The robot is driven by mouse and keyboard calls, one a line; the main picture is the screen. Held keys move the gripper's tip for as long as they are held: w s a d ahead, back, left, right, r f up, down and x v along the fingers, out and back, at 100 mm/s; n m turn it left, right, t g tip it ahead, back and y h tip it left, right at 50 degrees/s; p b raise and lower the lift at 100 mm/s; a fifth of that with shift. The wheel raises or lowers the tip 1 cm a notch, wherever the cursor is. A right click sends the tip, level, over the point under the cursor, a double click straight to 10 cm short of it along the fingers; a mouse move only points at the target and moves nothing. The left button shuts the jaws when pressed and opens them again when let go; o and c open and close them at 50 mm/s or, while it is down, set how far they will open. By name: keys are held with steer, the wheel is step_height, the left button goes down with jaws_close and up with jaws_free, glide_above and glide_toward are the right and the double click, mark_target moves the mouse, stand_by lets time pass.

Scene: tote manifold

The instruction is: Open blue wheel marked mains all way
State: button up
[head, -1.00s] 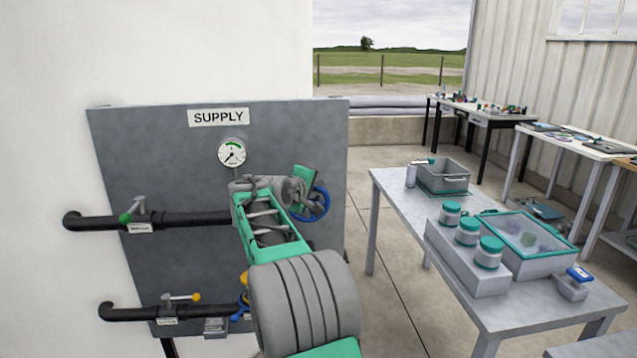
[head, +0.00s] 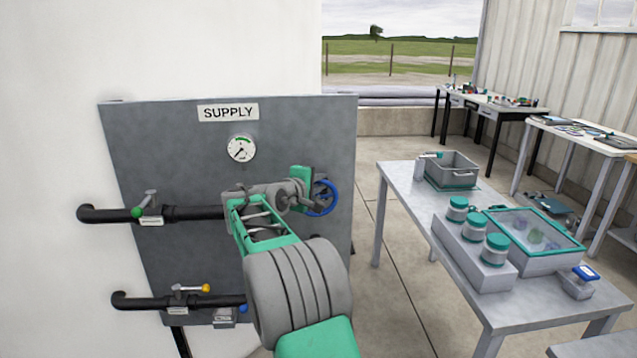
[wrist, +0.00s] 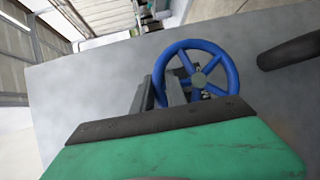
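The blue wheel (head: 329,198) is on the right part of the grey supply panel (head: 170,130). My gripper reaches it from the left and hides part of it in the head view. In the wrist view the spoked wheel (wrist: 226,62) is just beyond my gripper (wrist: 161,92). The two dark fingers stand at the left part of its rim, one on each side of a strip of blue. I cannot tell whether they touch the rim. No mains label is readable.
A gauge (head: 241,149) sits above my arm. Pipes with a green-knobbed lever (head: 137,212) and a yellow-knobbed lever (head: 206,288) run at the left. A metal table (head: 400,182) with jars and bins stands right of the panel, with bare floor between.

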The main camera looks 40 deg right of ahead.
steer(key=shift+o, duration=1.4)
steer(key=shift+d, duration=0.15)
steer(key=shift+o, duration=0.5)
steer(key=v, duration=0.8)
